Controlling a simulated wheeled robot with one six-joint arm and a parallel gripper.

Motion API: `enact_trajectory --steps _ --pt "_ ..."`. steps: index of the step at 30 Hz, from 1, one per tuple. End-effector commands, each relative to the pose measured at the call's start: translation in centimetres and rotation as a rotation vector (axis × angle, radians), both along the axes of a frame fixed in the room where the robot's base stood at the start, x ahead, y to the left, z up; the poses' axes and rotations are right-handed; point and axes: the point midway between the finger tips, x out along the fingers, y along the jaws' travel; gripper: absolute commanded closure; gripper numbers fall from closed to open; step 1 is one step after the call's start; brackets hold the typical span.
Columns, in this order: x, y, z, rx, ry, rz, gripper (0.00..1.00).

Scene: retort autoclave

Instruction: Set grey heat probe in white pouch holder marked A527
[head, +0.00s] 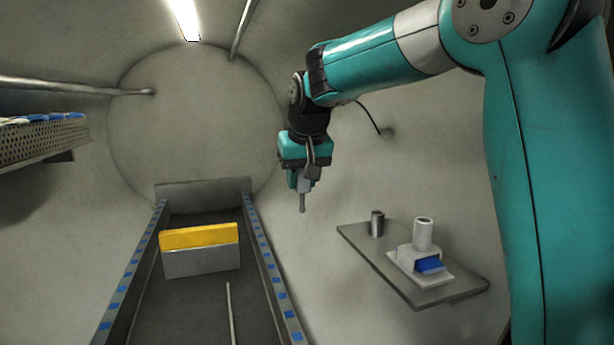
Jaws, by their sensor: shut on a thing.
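My gripper (304,184) hangs in the upper middle of the head view, pointing down. It is shut on the grey heat probe (302,202), a short thin piece whose lower end sticks out below the jaws. The white pouch holder (405,256) stands on a shelf to the lower right of the gripper. It has an upright white tube on top and a blue piece at its front. No marking A527 can be read at this size. The probe is in the air, apart from the holder.
The grey shelf (360,251) on the right wall also bears a dark metal cylinder (377,224), left of the holder. A railed track with a yellow-topped grey block (200,263) runs below left. A perforated tray (40,145) sits at far left. A dark cable hangs behind my arm.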

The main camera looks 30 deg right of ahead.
Motion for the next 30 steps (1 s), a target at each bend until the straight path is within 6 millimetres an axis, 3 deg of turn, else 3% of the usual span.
enact_trajectory --steps 8,30 --pt "0.0 0.0 0.6 0.000 0.000 0.001 0.94" --pt "0.0 0.0 6.9 0.000 0.000 0.001 0.94"
